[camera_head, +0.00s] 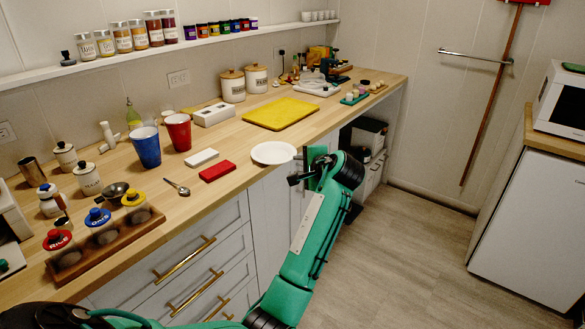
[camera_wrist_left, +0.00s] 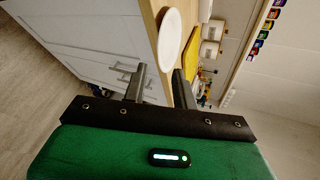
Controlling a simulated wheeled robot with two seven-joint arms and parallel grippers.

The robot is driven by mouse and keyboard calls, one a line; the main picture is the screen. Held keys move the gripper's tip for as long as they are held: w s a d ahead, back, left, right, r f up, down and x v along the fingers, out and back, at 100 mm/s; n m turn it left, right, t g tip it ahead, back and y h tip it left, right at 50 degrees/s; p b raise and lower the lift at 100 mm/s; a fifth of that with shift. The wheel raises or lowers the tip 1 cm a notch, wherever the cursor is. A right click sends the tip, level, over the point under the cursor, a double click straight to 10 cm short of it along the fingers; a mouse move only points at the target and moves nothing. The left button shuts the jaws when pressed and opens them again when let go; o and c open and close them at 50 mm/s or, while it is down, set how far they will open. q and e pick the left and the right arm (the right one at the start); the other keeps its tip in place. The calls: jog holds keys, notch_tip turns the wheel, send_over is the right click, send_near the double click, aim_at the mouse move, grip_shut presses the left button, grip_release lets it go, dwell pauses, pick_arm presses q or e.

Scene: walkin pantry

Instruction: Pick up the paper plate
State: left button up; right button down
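The white paper plate (camera_head: 273,152) lies flat on the wooden counter at its front edge, close to my left gripper (camera_head: 298,170). In the left wrist view the plate (camera_wrist_left: 170,38) shows just beyond the fingertips, seen at a slant. My left gripper (camera_wrist_left: 160,80) is open and empty, with a clear gap between its two dark fingers. It is at the counter's front edge, to the right of the plate, and I cannot tell whether a finger touches it. My right gripper is not in view.
A red block (camera_head: 217,171) and a white block (camera_head: 201,157) lie left of the plate. A yellow board (camera_head: 281,114) lies behind it. Red (camera_head: 178,132) and blue (camera_head: 146,147) cups stand farther left. Drawers (camera_head: 190,265) are below the counter; the floor (camera_head: 415,250) is clear.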

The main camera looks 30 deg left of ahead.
pick_arm(q)
jog(key=x, duration=1.4)
jog(key=shift+w, duration=0.15)
jog(key=shift+d, duration=0.15)
jog(key=shift+c, duration=0.5)
grip_shut()
